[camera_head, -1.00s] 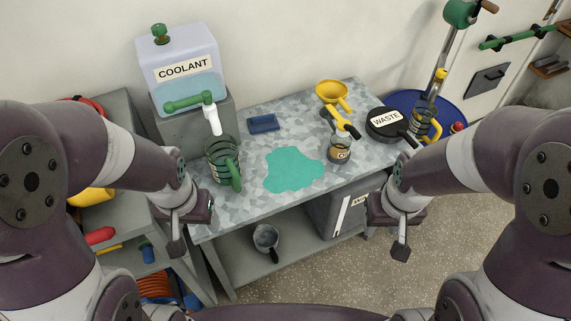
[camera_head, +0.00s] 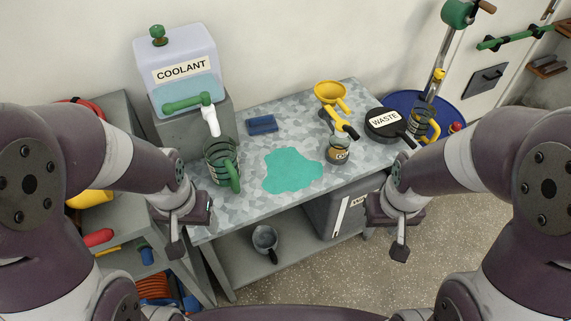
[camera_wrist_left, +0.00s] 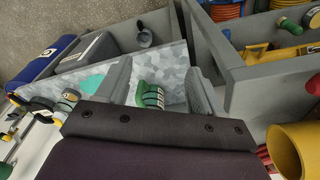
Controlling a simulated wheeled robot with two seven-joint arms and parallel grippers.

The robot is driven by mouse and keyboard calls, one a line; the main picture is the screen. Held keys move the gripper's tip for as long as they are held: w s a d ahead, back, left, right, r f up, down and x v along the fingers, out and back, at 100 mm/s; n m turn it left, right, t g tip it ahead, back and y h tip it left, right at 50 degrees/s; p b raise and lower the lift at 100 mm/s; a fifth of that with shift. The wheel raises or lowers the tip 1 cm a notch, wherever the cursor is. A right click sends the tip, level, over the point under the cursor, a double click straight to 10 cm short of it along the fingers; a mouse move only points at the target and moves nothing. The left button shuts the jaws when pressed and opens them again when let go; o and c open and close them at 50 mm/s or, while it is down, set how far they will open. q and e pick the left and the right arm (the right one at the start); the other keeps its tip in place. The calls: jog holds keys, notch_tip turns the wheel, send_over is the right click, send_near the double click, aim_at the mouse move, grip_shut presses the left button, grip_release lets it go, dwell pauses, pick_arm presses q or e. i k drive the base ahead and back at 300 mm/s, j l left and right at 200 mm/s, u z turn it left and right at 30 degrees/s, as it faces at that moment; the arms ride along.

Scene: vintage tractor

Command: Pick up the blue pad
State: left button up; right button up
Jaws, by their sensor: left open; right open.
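The blue pad (camera_head: 263,124) lies flat at the back of the mottled grey table (camera_head: 240,209), right of the coolant tank. My left gripper (camera_head: 174,250) hangs at the table's left front edge, well short of the pad and empty. In the left wrist view its two fingers (camera_wrist_left: 158,90) stand apart, with the green-banded jug showing between them; I cannot make out the pad there. My right gripper (camera_head: 399,252) hangs in front of the table's right side, apart from everything; its finger gap is too small to see.
A green-handled jug (camera_head: 221,165) stands between my left gripper and the pad. The coolant tank (camera_head: 177,70) stands behind it. A teal puddle (camera_head: 292,170) covers mid-table.

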aim_at(265, 124)
jog(key=i+l+u, duration=0.35)
jog(key=l, duration=0.25)
jog(key=i+l+u, duration=0.35)
jog(key=l, duration=0.4)
jog(key=i+l+u, duration=0.15)
jog(key=l, duration=0.25)
jog(key=i, duration=0.05)
